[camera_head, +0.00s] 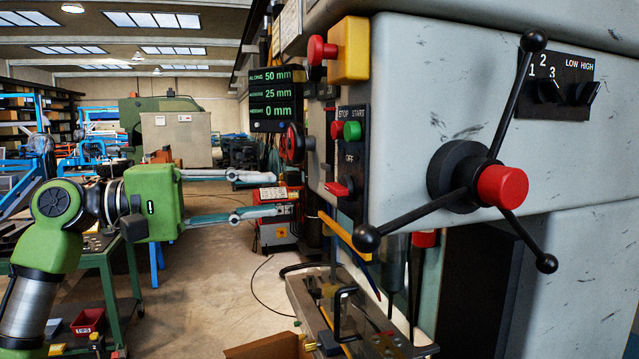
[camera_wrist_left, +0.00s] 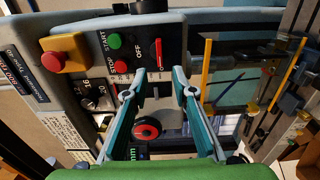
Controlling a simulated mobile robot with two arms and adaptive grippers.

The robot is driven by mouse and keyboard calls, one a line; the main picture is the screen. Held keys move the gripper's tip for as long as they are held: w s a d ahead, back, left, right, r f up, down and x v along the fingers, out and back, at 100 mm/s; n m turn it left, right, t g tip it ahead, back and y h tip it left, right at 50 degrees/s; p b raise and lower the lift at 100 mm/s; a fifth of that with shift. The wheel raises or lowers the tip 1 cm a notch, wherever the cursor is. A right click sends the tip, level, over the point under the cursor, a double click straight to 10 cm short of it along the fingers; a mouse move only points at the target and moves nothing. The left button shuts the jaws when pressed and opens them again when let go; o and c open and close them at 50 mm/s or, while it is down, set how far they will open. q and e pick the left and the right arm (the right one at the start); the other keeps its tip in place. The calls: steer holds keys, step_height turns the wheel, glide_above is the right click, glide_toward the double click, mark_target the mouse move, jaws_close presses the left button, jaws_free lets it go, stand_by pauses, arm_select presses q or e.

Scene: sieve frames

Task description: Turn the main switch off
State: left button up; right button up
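The main switch (camera_head: 340,188) is a red handle low on the black panel (camera_head: 354,120), under the word OFF. In the left wrist view the red handle (camera_wrist_left: 158,50) shows on the same black panel, beyond the fingertips. I cannot tell its set position for sure. My left gripper (camera_head: 275,193) is open and empty, its two fingers pointing right towards the machine. In the left wrist view the open fingers (camera_wrist_left: 159,73) lie either side of the line to the switch, and a gap to it seems to remain. My right gripper is not in view.
Red stop (camera_head: 337,130) and green start (camera_head: 352,130) buttons sit above the switch. A yellow box (camera_head: 349,50) with a red mushroom button is higher up. A red-rimmed black knob (camera_head: 292,143) juts out at the left. A three-armed handle (camera_head: 502,186) projects at the right.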

mark_target(329, 190)
arm_select(q)
steer(key=p+x, duration=0.3)
steer(key=x, duration=0.6)
steer(key=shift+d, duration=0.1)
steer(key=shift+w+d, duration=0.1)
steer(key=shift+d, duration=0.25)
steer(key=shift+c, duration=0.4)
jaws_close()
